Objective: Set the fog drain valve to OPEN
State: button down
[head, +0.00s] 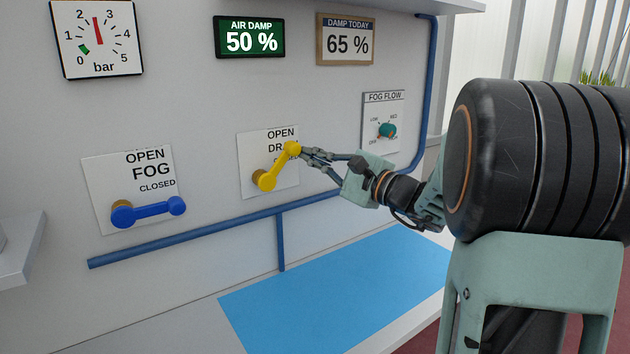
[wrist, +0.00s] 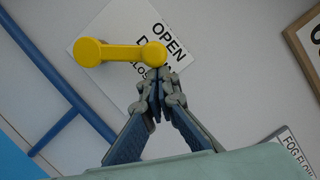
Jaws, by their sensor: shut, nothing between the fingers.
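The yellow drain valve lever (head: 278,166) is on a white plate (head: 250,150) marked OPEN, DRAIN and CLOSED. It slants from its lower-left pivot to a round knob at the upper right, between the two position words. The lever (wrist: 120,52) also shows in the wrist view. My gripper (head: 305,154) is shut, with its fingertips at the lever's knob; the wrist view shows the fingertips (wrist: 157,80) just below the knob, touching or very close. The fingers hide part of the CLOSED word.
A blue FOG lever (head: 148,210) lies almost level at CLOSED on the left. A FOG FLOW dial (head: 386,131) is to the right, above my gripper. Blue pipes (head: 200,239) run along the wall. A blue mat (head: 330,290) on the bench below is clear.

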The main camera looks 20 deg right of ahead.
aim_at(296, 145)
jog(key=a+r+n+b, duration=0.1)
jog(key=n+b, duration=0.1)
jog(key=s+a+r+n+g+b, duration=0.1)
jog(key=n+b, duration=0.1)
jog(key=b, duration=0.1)
jog(key=shift+a+r+n, duration=0.35)
jog(key=shift+a+n, duration=0.05)
jog(key=shift+s+a+r+n+g+h+b, duration=0.2)
jog(key=shift+a+r+n+b, duration=0.3)
jog(key=shift+a+n+b, duration=0.4)
jog(key=shift+s+a+r+n+g+h+b, duration=0.1)
jog(key=shift+s+a+r+n+h+b, duration=0.15)
jog(key=shift+a+r+n+b, duration=0.55)
jog(key=shift+d+f, duration=0.15)
jog(key=shift+f, duration=0.15)
jog(key=shift+w+d+r, duration=0.1)
jog(key=shift+d, duration=0.05)
